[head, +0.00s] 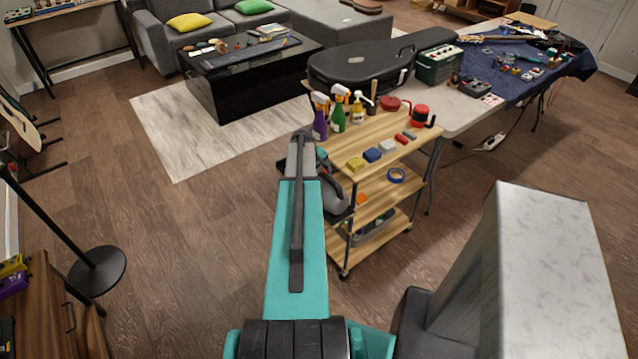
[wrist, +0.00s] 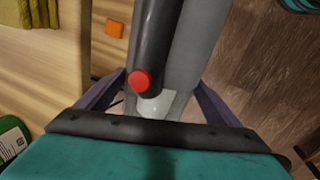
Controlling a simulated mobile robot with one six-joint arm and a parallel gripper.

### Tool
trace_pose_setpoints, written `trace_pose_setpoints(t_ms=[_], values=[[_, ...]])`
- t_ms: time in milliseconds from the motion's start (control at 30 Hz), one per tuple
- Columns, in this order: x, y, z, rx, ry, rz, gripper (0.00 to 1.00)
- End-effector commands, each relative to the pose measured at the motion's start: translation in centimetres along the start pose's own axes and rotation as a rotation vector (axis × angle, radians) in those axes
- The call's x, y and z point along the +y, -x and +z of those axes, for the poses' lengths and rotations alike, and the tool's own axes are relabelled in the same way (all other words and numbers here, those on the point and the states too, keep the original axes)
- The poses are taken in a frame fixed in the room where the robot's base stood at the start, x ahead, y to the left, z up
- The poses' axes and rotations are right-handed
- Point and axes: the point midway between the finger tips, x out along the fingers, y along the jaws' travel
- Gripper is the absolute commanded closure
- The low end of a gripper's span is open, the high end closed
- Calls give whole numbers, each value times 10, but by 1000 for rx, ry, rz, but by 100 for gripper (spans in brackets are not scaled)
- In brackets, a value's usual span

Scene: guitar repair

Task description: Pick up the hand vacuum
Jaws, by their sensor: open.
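The hand vacuum (wrist: 197,45) has a grey body, a dark handle and a red button. In the wrist view it runs down from the top edge into the space between the two dark fingers of my gripper (wrist: 160,88). The fingers are apart, one on each side of it, and I cannot tell whether either touches it. In the head view the vacuum (head: 335,194) shows in part at the left side of the wooden cart, beside my teal arm. My arm hides much of my gripper there.
An orange block (wrist: 114,28) lies near the vacuum. A worktable and a black guitar case (head: 355,66) stand behind.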

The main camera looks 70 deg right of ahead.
Motion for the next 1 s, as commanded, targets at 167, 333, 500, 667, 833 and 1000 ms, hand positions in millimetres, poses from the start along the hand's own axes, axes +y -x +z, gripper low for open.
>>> trace_pose_setpoints(t_ms=[167,333,500,667,833,1000], values=[[0,-1,0,0,0,0,13],[0,-1,0,0,0,0,13],[0,-1,0,0,0,0,13],[0,-1,0,0,0,0,30],[0,-1,0,0,1,0,59],[1,1,-1,2,1,3,84]])
